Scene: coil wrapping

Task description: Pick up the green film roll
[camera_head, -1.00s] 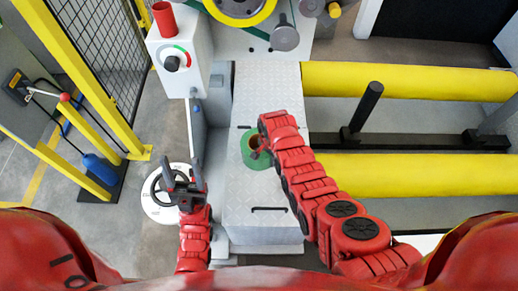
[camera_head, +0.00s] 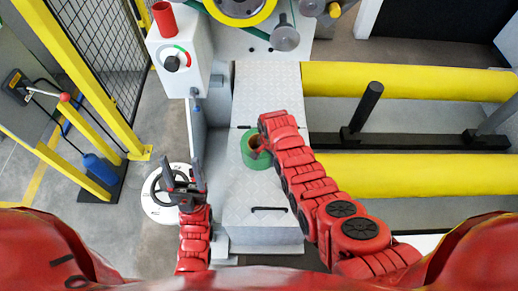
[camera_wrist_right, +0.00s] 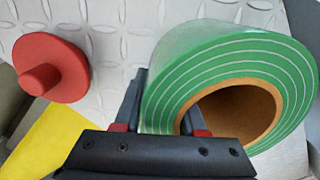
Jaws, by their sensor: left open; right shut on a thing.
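The green film roll (camera_head: 249,158) with its brown core is over the light metal plate in the head view, partly hidden by my right arm. In the right wrist view the roll (camera_wrist_right: 225,70) fills the right side, its ringed end facing the camera. My right gripper (camera_wrist_right: 168,112) is shut on the roll's wall, one finger inside the core and the other outside. Whether the roll touches the plate cannot be told. My left gripper (camera_head: 183,181) is open and empty, left of the plate, above a white disc.
The metal plate (camera_head: 268,90) is bare behind the roll. Yellow rollers (camera_head: 400,80) and a black upright post (camera_head: 366,105) stand to the right. A white control box (camera_head: 180,55) and yellow fence (camera_head: 75,75) stand left. A red round part (camera_wrist_right: 52,72) shows in the wrist view.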

